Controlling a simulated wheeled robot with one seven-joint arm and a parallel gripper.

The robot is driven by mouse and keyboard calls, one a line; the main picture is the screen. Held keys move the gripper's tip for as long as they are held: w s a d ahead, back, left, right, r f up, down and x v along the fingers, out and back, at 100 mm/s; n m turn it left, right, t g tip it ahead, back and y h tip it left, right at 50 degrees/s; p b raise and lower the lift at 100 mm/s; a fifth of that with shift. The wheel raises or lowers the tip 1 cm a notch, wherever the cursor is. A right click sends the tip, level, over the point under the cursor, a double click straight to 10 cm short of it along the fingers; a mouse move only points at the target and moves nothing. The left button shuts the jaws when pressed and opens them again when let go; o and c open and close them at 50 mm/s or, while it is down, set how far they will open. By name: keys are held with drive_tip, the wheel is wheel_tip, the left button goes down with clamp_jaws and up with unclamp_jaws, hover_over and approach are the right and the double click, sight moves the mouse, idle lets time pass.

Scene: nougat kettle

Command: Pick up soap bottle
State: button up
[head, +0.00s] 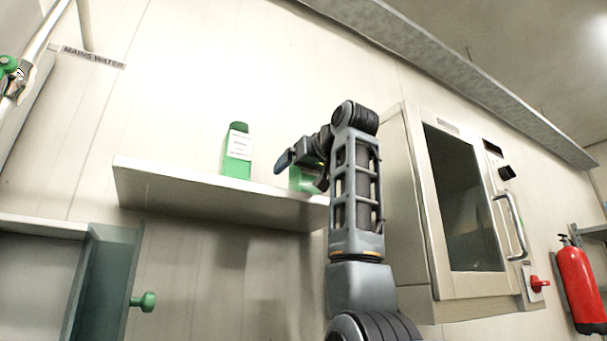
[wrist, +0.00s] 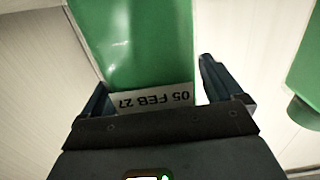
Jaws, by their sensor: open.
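A green container with a white label (head: 238,152) stands upright on the wall shelf in the head view. A second green thing (head: 304,181) is on the shelf to its right, mostly hidden by my gripper (head: 302,170). In the wrist view, a green body with a white strip reading "05 FEB 27" upside down (wrist: 135,45) lies between the fingers of my gripper (wrist: 155,80). The fingers are open, with a gap at the right finger; contact at the left finger is unclear. I cannot tell for sure which green thing is the soap bottle.
Another green object (wrist: 305,85) shows at the right edge of the wrist view. The shelf (head: 190,192) is bare at its left end. A steel oven-like cabinet (head: 410,200) stands close right of my arm. A red fire extinguisher (head: 580,288) is at far right.

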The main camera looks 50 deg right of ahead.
drive_tip(key=c, duration=1.3)
drive_tip(key=shift+c, duration=0.7)
drive_tip(key=shift+r, duration=0.2)
